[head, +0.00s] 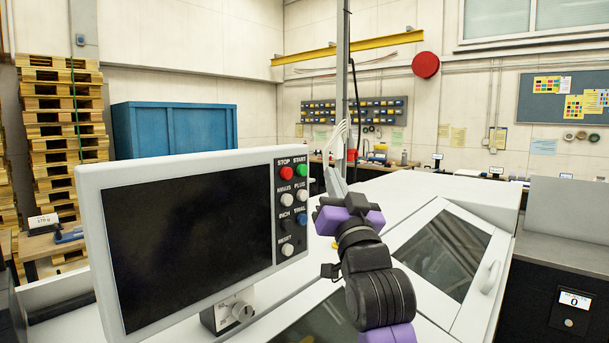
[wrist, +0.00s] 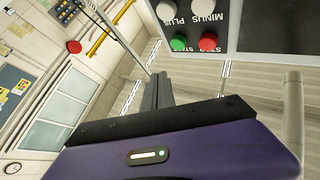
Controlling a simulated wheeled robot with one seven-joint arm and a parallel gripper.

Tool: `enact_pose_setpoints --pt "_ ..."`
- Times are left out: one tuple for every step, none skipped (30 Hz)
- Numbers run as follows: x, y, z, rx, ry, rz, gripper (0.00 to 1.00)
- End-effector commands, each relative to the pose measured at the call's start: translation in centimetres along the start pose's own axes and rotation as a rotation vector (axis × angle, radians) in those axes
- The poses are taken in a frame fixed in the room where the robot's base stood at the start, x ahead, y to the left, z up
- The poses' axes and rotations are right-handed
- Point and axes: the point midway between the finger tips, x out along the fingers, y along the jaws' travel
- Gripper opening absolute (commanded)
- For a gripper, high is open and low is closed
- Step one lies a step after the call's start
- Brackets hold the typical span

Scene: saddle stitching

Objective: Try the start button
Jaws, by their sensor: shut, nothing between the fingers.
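The green start button (head: 301,170) sits at the top right of the button column on the control panel (head: 199,240), under the label START. The red stop button (head: 286,173) is just left of it. My gripper (head: 324,206) is to the right of the panel, lower than the start button. In the wrist view the panel appears upside down. There the green start button (wrist: 179,43) and the red stop button (wrist: 208,41) show above my shut, empty fingers (wrist: 160,82). The fingertips appear apart from the button.
White plus and minus buttons, blue and dark buttons and a reset button (head: 287,249) lie lower on the panel. A white machine housing with a windowed door (head: 440,250) stands right of my arm. A blue cabinet (head: 174,130) and stacked pallets (head: 65,130) are behind.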

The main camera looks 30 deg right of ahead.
Motion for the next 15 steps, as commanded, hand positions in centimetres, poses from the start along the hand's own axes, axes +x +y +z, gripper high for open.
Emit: enact_pose_setpoints --pt "0.4 -0.4 0.4 0.002 0.001 -0.002 0.00" --pt "0.7 -0.6 0.6 0.001 0.000 -0.002 0.00" --pt "1.0 -0.8 0.9 0.001 0.000 -0.001 0.00" --pt "1.2 -0.9 1.1 0.002 0.000 -0.001 0.00" --pt "1.4 -1.1 1.2 0.002 0.000 -0.001 0.00" --pt "1.7 -1.3 1.4 0.002 0.000 -0.001 0.00" --pt "1.8 -1.4 1.5 0.002 0.000 -0.001 0.00" --pt "2.0 -1.5 1.6 0.001 0.000 -0.001 0.00" --pt "2.2 -1.6 1.7 0.001 0.000 0.000 0.00" --pt "2.3 -1.7 1.7 0.001 0.001 -0.001 0.00" --pt "2.4 -1.8 1.8 0.001 0.001 -0.001 0.00" --pt "2.5 -1.9 1.8 0.001 0.001 -0.001 0.00" --pt "2.5 -1.9 1.9 0.001 0.001 -0.001 0.00" --pt "2.6 -2.0 1.9 0.001 0.000 -0.001 0.00" --pt "2.6 -2.0 1.9 0.001 0.000 -0.001 0.00"
